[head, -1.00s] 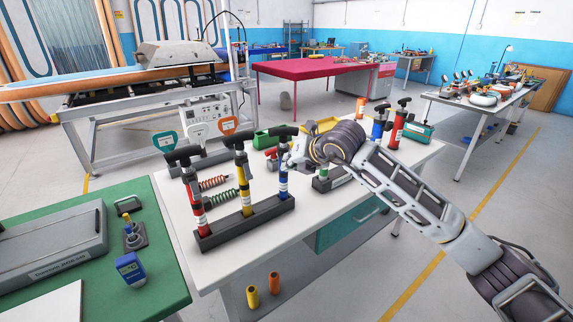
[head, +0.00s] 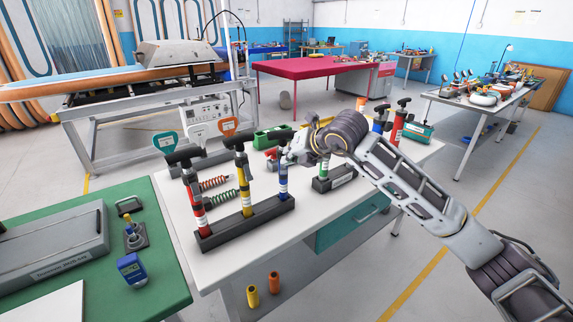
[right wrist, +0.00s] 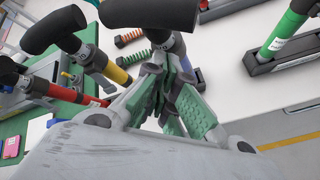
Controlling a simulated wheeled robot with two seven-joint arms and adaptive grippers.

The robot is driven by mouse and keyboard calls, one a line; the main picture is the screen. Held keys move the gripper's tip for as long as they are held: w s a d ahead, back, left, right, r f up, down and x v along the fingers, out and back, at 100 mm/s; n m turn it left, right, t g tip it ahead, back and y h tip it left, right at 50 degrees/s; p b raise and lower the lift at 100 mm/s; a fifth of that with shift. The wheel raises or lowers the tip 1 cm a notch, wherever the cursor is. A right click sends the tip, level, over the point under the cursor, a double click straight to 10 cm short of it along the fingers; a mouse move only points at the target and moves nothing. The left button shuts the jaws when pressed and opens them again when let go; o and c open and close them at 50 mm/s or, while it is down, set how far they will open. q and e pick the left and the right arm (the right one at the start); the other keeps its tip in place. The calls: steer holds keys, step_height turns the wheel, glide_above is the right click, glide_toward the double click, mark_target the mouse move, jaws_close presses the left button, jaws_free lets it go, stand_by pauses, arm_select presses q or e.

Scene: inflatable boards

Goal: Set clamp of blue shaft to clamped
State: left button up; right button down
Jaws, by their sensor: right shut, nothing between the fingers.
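The blue shaft (head: 283,183) stands upright in the right end of the black rack (head: 215,238), next to the yellow shaft (head: 245,190) and the red shaft (head: 195,195). A black T-handle tops it. My right gripper (head: 289,158) is at the upper part of the blue shaft, beside its clamp area, and hides part of it. In the right wrist view its green-padded fingers (right wrist: 172,92) are shut with nothing between them, close under a black handle (right wrist: 150,12). A bit of blue shaft (right wrist: 199,76) shows behind them. The clamp's state cannot be made out. My left gripper is not in view.
Red (head: 214,182) and green (head: 222,198) springs lie on the white table (head: 300,228) behind the rack. A second black rack (head: 335,181) and more pumps stand to the right, near my arm. A green table (head: 165,285) is at the left.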

steer(key=shift+s+r, duration=0.15)
steer(key=shift+r, duration=0.7)
steer(key=shift+r, duration=0.1)
steer(key=shift+s+r+p, duration=0.2)
steer(key=shift+r+p, duration=0.35)
steer(key=shift+r, duration=0.7)
steer(key=shift+s+r+p, duration=0.2)
steer(key=shift+r+p, duration=0.3)
steer(key=shift+r, duration=0.7)
steer(key=shift+f, duration=0.1)
